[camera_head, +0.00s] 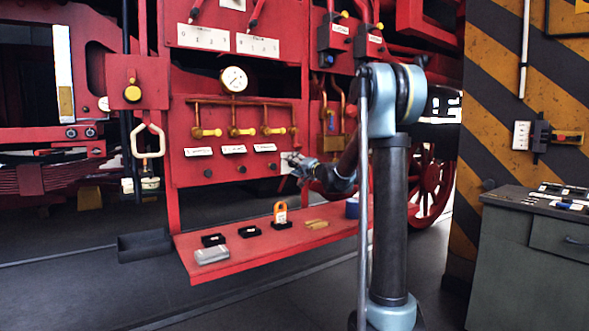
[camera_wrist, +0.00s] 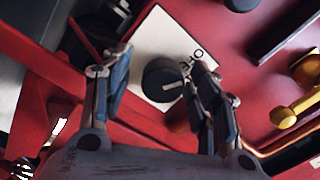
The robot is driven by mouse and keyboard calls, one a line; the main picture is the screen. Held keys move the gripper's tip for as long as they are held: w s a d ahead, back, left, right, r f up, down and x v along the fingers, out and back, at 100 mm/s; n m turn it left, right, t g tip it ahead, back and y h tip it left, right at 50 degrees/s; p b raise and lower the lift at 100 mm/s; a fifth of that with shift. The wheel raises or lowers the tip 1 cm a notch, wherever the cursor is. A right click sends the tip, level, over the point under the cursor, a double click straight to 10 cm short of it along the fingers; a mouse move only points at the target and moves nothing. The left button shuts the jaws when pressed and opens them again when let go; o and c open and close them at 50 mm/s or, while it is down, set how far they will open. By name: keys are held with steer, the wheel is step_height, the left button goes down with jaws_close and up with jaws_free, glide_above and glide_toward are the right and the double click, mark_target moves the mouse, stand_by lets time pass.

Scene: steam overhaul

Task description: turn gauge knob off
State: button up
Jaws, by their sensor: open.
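A round black knob (camera_wrist: 163,80) with a short white mark sits on a white plate (camera_wrist: 152,38) on the red panel in the wrist view. Black letters stand on the plate beside the knob, partly hidden by a finger. My gripper (camera_wrist: 160,64) is open, with one finger on each side of the knob. The right finger is close to the knob and a wider gap shows at the left; I cannot tell whether either touches. In the head view my gripper (camera_head: 298,165) is at the panel's lower right and hides the knob. The round white gauge (camera_head: 234,79) is higher up.
Brass valves (camera_head: 243,131) stand above a row of labels and small dark knobs. A grey cabinet (camera_head: 521,260) stands at the right.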

steer(key=v, duration=1.2)
steer(key=s+a+f+n+g+h, duration=0.1)
steer(key=s+f+n+g, duration=0.2)
steer(key=s, duration=0.5)
steer(key=s+a+f+n+g, duration=0.1)
steer(key=s+f+g, duration=0.1)
steer(key=s+f, duration=0.45)
steer(key=s+a+f+n+g+h, duration=0.1)
steer(key=s+f+g, duration=0.25)
steer(key=s, duration=0.45)
steer(key=s+d+f+g+h, duration=0.1)
steer(key=s+d+f+h, duration=0.2)
steer(key=s+d+f, duration=0.2)
steer(key=s+d+f+g+h, duration=0.2)
steer(key=s+d+f, duration=0.2)
steer(key=s, duration=0.6)
steer(key=s+d+f+g+h, duration=0.1)
steer(key=s+d+f+h, duration=0.2)
steer(key=s+d+f, duration=0.2)
steer(key=s+f, duration=0.3)
steer(key=shift+s+d+f+n+h, duration=0.2)
steer(key=shift+d+f+n+h, duration=0.05)
steer(key=shift+d+n+h, duration=0.05)
